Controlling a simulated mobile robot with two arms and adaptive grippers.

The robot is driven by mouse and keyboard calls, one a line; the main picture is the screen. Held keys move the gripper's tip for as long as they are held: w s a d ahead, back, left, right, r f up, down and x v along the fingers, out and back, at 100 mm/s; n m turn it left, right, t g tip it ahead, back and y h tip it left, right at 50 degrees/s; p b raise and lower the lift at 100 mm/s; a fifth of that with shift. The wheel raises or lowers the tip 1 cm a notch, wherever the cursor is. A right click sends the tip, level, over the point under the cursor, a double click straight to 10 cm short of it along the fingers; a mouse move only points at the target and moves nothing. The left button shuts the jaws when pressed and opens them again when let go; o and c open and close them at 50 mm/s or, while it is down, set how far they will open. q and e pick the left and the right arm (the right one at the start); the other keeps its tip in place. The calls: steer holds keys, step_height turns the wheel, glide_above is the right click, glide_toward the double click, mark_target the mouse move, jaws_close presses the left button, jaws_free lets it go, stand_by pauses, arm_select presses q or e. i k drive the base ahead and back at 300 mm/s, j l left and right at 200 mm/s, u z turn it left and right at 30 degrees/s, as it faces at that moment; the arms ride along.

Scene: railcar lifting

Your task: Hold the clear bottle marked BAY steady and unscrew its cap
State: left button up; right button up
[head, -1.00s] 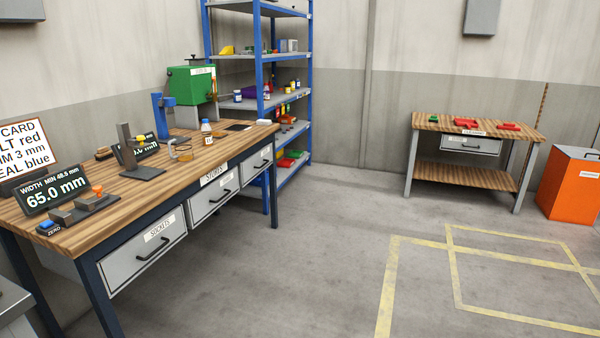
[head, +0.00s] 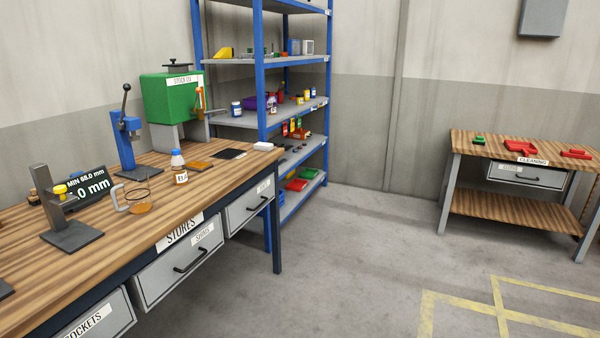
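A small clear bottle (head: 179,166) with a white and blue top stands upright on the wooden bench, near its far end. A small tag with dark lettering shows at its front, too small to read for certain. Another small bottle with a pale label (head: 271,105) stands on the blue shelf unit; its marking is not legible either. Neither of my grippers is in view.
The floor (head: 350,260) to the right is clear.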

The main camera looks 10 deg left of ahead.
mark_target(178, 162)
steer(key=i+l+u, duration=0.1)
steer(key=i+u, duration=0.25)
steer(key=i, duration=0.25)
steer(key=i+l+u, duration=0.35)
steer(key=i, duration=0.25)
steer(key=i+l+u, duration=0.4)
steer(key=i, duration=0.15)
